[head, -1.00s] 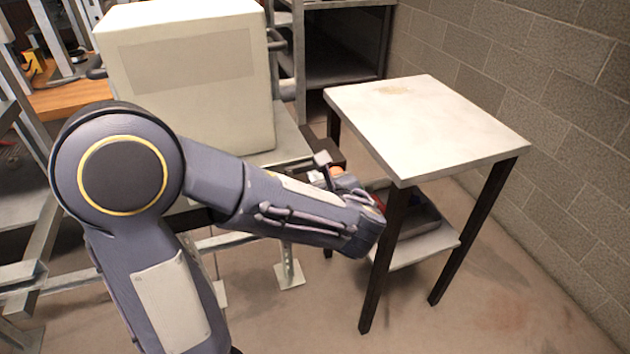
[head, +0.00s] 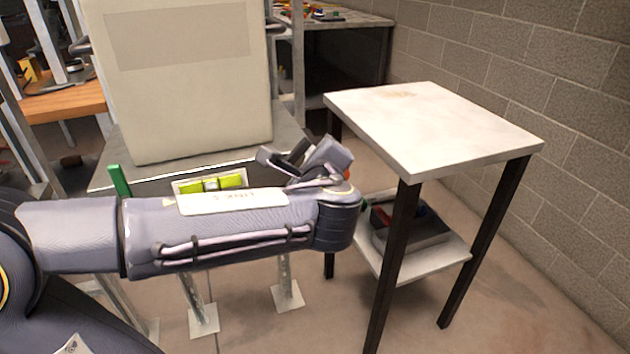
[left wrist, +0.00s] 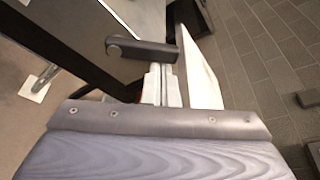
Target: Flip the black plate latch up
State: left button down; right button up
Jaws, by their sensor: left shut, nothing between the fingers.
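My left arm crosses the lower middle of the head view from the left. Its dark grey wrist end (head: 325,160) is beside the white-topped table. The fingers cannot be made out clearly there. In the left wrist view, my left gripper (left wrist: 163,84) shows pale fingers close together, shut and empty. A dark grey bar with a rounded end (left wrist: 142,48) lies just beyond the fingertips; I cannot tell whether it is the black plate latch or whether they touch. No black plate latch can be made out with certainty in the head view. My right gripper is not in view.
A large cream box (head: 190,90) stands on a grey bench behind my arm. A yellow-green item in a pale frame (head: 212,183) and a green upright piece (head: 119,180) are at the bench front. The white-topped table (head: 425,125) is at right, with a dark tray (head: 408,232) on its lower shelf.

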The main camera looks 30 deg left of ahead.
pick_arm(q)
jog(key=n+b, duration=0.1)
jog(key=b, duration=0.1)
jog(key=n+t+b, duration=0.1)
jog(key=b, duration=0.1)
jog(key=s+a+n+b, duration=0.1)
jog(key=b, duration=0.1)
jog(key=shift+r+n+t, duration=0.3)
jog(key=shift+r+n, duration=0.1)
jog(key=shift+s+r+n+b, duration=0.1)
jog(key=shift+r+n+b, duration=0.15)
jog(key=shift+b, duration=0.4)
jog(key=shift+r, duration=0.25)
